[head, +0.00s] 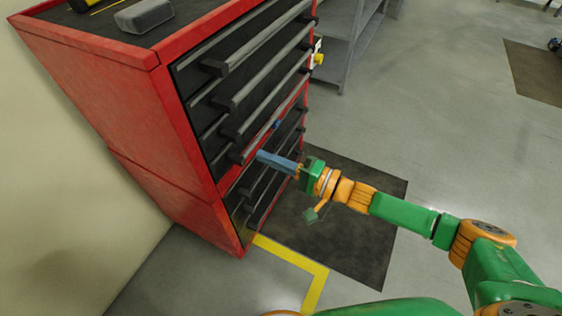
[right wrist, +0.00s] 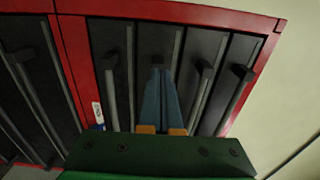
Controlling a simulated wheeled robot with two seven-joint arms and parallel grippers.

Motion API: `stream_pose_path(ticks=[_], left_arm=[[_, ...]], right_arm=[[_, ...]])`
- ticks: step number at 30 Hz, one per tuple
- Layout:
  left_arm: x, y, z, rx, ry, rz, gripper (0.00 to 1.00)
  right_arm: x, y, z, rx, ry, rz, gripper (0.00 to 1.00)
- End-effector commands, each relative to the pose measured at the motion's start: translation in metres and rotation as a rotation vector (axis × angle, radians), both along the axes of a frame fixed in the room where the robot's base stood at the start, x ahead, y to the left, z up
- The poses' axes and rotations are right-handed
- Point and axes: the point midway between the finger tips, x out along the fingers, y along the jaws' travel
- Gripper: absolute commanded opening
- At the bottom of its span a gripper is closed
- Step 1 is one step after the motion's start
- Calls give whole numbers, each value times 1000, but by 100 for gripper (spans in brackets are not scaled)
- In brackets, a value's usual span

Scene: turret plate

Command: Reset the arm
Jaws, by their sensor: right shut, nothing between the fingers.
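My right arm (head: 405,212) is green and orange and reaches in from the lower right in the head view. My right gripper (head: 262,157) has blue fingers, shut and empty, pointing at the drawer fronts of a red tool cabinet (head: 150,130). In the right wrist view the shut fingers (right wrist: 157,75) lie in front of a dark drawer with a grey bar handle. I cannot tell whether the fingertips touch it. My left gripper is not in view.
A grey block (head: 144,15) lies on the cabinet's black top. A grey shelf (head: 345,45) stands behind the cabinet. A dark mat (head: 345,235) and yellow floor tape (head: 300,262) lie in front. Open floor extends to the right.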

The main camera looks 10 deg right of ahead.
Motion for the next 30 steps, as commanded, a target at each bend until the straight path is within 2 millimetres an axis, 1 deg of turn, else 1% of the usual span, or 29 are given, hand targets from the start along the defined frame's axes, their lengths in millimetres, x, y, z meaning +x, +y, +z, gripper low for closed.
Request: stream_pose_path(ticks=[1,4,9,11,13,14,15,16,17,18,20,21,23,24,26,27,29,30], left_arm=[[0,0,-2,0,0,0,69],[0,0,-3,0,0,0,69],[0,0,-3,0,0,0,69],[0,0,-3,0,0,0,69],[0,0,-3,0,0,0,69],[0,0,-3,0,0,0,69],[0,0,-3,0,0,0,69],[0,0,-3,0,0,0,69],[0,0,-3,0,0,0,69],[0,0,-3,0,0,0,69],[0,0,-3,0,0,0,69],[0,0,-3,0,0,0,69],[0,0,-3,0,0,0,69],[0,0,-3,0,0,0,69],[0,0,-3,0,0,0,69],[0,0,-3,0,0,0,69],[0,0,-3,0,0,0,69],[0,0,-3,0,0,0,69]], right_arm=[[-5,-8,-2,-2,3,-2,0],[-12,-19,-1,-2,1,-1,0],[-16,-24,0,-1,-1,0,0],[-13,-25,-5,-21,-17,-16,0],[0,-33,-29,-130,-87,-89,0],[7,-40,-48,-215,-126,-139,0],[15,-54,-79,-358,-174,-210,0],[17,-67,-107,-483,-196,-256,0],[15,-81,-137,-612,-205,-287,0],[5,-100,-176,-776,-198,-305,0],[-22,-124,-229,-996,-159,-283,0],[-47,-138,-262,-1125,-120,-242,0],[-92,-155,-306,-1288,-54,-148,0],[-126,-162,-331,-1376,-6,-68,0],[-180,-170,-361,-1477,64,65,0],[-215,-173,-377,-1524,105,157,0],[-263,-174,-393,-1570,158,286,0],[-290,-173,-399,-1585,185,362,0]])
